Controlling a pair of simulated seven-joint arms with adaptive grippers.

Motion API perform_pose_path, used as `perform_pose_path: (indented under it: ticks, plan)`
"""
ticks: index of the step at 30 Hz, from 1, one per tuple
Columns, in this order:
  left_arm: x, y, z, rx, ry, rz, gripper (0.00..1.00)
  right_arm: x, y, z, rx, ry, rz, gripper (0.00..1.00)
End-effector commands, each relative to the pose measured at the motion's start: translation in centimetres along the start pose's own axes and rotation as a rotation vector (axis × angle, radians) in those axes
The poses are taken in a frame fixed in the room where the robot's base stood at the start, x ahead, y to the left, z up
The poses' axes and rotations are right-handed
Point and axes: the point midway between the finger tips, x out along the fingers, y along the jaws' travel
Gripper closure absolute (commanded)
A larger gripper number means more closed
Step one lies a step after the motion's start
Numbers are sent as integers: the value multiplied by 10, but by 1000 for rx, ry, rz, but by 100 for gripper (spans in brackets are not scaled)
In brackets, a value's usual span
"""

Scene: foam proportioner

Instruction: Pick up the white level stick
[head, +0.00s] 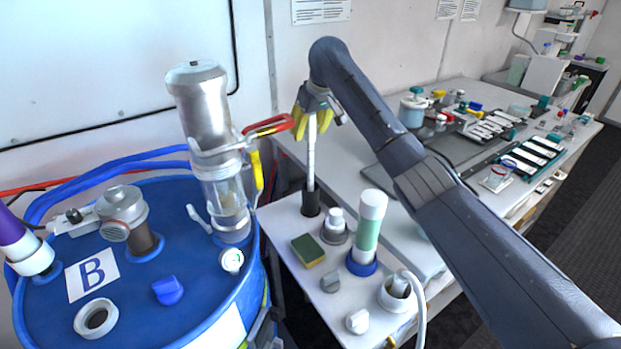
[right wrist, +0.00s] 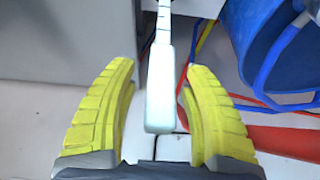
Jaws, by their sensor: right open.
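The white level stick (head: 311,160) stands upright in a black holder (head: 311,203) on the small white table. It has dark marks along its length. In the right wrist view the stick (right wrist: 160,80) lies between the two yellow fingers, with gaps on both sides. My right gripper (head: 312,122) is open around the upper part of the stick, its yellow fingers pointing down in the head view. In the right wrist view the open gripper (right wrist: 160,105) shows no visible contact with the stick. My left gripper is not in view.
The blue drum (head: 190,290) with a metal pump and a red-handled valve (head: 268,126) stands just left of the stick. A green-filled cylinder (head: 368,225), a sponge (head: 307,250) and several small fittings share the small table. A long bench (head: 440,160) holds lab items.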

Motion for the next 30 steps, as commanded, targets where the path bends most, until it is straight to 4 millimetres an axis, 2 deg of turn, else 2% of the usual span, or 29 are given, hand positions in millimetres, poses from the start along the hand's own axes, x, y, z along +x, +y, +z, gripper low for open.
perform_pose_path:
  ticks: [6,18,30]
  plan:
    - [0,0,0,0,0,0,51,0,0,0,0,0,0,52]
    - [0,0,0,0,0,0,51,0,0,0,0,0,0,99]
    - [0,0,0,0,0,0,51,0,0,0,1,0,0,100]
